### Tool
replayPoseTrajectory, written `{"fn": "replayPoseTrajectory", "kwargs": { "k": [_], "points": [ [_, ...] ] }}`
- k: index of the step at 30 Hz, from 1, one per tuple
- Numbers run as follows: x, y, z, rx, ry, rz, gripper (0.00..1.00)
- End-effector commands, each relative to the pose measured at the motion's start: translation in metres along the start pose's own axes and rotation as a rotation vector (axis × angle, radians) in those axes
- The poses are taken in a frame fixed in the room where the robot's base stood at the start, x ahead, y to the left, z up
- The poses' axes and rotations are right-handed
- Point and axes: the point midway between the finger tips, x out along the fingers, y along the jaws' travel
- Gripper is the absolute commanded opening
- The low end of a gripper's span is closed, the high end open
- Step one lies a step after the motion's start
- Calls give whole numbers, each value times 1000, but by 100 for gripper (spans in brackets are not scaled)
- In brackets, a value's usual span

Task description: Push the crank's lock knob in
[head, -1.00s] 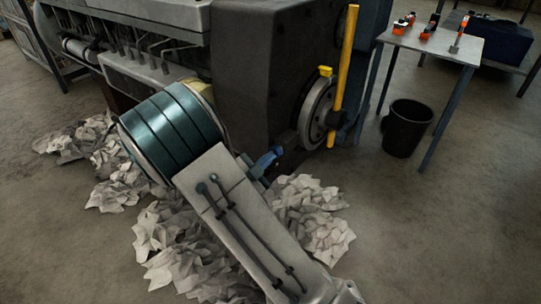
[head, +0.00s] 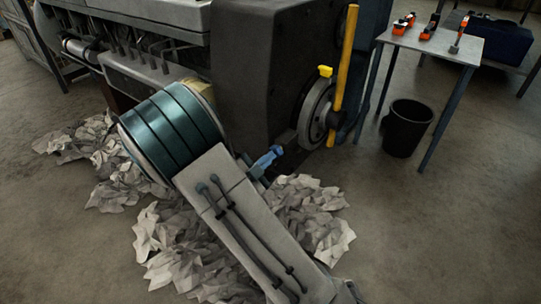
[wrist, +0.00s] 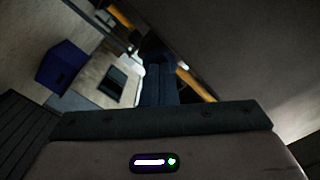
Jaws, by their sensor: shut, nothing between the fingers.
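The yellow crank bar (head: 345,62) stands nearly upright in front of the round flywheel (head: 317,110) on the engine's end. A dark hub (head: 333,120) shows low on the bar; I cannot tell whether it is the lock knob. My gripper (head: 287,140) is left of and slightly below this hub, and appears apart from it. In the wrist view my gripper (wrist: 157,62) has its fingers together with nothing between them. The yellow bar (wrist: 195,84) shows behind the fingers there. A dark shape lies around the fingertips, too dim to make out.
The dark engine housing (head: 255,70) stands behind my arm. A yellow block (head: 325,71) sits atop the flywheel. Crumpled paper (head: 315,215) covers the floor below. A black bin (head: 407,128) and a table (head: 440,45) with orange tools are at right.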

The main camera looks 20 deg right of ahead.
Motion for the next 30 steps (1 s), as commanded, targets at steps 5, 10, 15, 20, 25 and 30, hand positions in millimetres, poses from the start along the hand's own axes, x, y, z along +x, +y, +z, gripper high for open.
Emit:
{"fn": "replayPoseTrajectory", "kwargs": {
  "k": [5, 10, 15, 20, 25, 30],
  "points": [
    [3, 0, 0, 0, 1, 0, 0],
    [10, 0, 0, 0, 1, 1, 0],
    [17, 0, 0, 0, 1, 0, 0],
    [23, 0, 0, 0, 1, 2, 0],
    [11, -1, 0, 0, -3, -2, 0],
    [-15, -2, 0, 0, -4, -3, 0]
  ]
}}
